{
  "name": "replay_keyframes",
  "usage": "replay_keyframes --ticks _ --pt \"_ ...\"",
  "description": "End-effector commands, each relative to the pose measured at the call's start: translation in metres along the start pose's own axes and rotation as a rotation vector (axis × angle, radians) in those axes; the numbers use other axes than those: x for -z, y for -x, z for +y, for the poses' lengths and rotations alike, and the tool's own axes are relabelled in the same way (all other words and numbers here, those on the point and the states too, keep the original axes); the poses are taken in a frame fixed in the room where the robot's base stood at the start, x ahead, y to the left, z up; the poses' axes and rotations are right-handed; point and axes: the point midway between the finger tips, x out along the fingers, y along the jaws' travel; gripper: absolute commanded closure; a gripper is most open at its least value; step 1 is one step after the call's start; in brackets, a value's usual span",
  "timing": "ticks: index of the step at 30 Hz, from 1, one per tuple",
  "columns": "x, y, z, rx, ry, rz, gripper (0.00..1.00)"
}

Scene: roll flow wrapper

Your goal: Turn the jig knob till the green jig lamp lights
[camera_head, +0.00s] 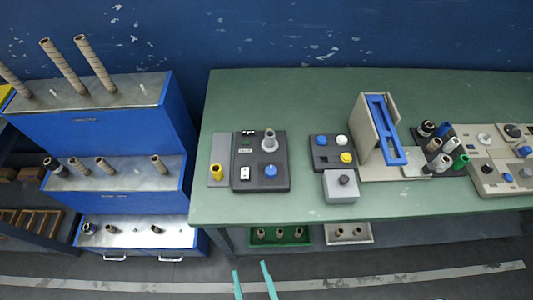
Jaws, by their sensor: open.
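A dark panel (279,184) on the left of the green table has a blue knob (270,171), an upright grey cylinder (269,140), a white switch (244,172) and small marks near its top left. A grey box (341,195) to its right carries a black knob (344,180). I cannot tell for certain which one is the jig knob. No clearly lit green lamp can be made out at this size. My gripper (252,267) shows two teal fingers at the bottom edge. It is open and empty, in front of the table and apart from both knobs.
A dark box (320,160) with white, blue and yellow buttons and a beige stand (370,130) with a blue frame sit mid-table. Several rolls and control panels (488,178) crowd the right. A blue stepped rack (150,125) stands left. The table's front left is clear.

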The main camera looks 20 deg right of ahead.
Motion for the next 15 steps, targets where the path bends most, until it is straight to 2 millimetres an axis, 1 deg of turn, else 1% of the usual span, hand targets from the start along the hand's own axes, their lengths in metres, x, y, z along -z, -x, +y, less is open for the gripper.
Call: replay_keyframes --ticks 2,5,8,9,11,15 --pt "0.001 -0.013 0.006 0.001 0.044 0.012 0.51" --pt "0.004 -0.037 0.02 -0.006 0.131 0.031 0.51" --pt "0.011 -0.069 0.04 -0.029 0.237 0.053 0.51" --pt "0.015 -0.082 0.049 -0.043 0.28 0.061 0.51" --pt "0.023 -0.101 0.063 -0.069 0.342 0.073 0.51" --pt "0.047 -0.144 0.099 -0.149 0.469 0.098 0.51"
